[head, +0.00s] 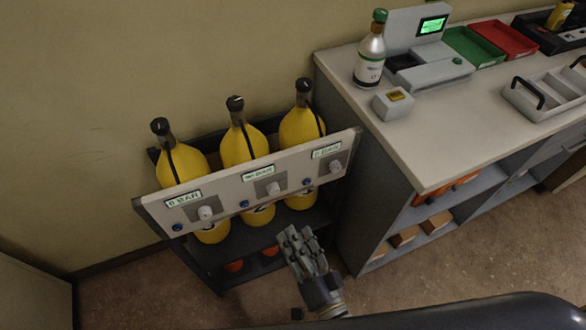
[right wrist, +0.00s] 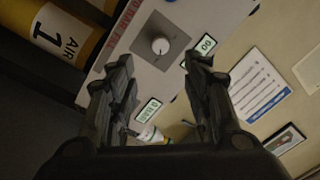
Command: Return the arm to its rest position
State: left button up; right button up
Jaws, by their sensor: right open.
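My right gripper (head: 295,236) is raised in front of the right half of the cylinder rack, with nothing seen between its fingers. In the right wrist view its two fingers (right wrist: 160,66) stand apart and empty. Between and beyond them show a white knob (right wrist: 160,46) on the light panel and small display labels. The knob looks apart from the fingers. My left gripper is not in view.
The rack's panel (head: 220,198) has several knobs and displays before three yellow cylinders (head: 240,147). A counter (head: 420,140) at right holds a bottle (head: 370,58), a device (head: 430,75) and trays. Brown floor (head: 480,255) is clear at lower right.

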jog(key=s+d+f+n+g+h, duration=0.1)
jog(key=s+d+f+n+g, duration=0.1)
jog(key=f, duration=0.7)
jog(key=s+d+f+n+g+h, duration=0.1)
jog(key=s+d+f+g, duration=0.15)
jog(key=f, duration=0.55)
jog(key=s+d+f+n+g+h, duration=0.1)
jog(key=s+d+f+n+g, duration=0.15)
jog(key=f, duration=0.65)
jog(key=s+d+f+n+g+h, duration=0.1)
jog(key=s+d+f+g, duration=0.3)
jog(key=s+d+f, duration=0.2)
jog(key=s+d+f+n+g+h, duration=0.2)
jog(key=s+d+f+g, duration=0.3)
jog(key=s+f, duration=0.6)
jog(key=s+d, duration=0.1)
jog(key=s, duration=0.3)
jog(key=shift+d, duration=0.25)
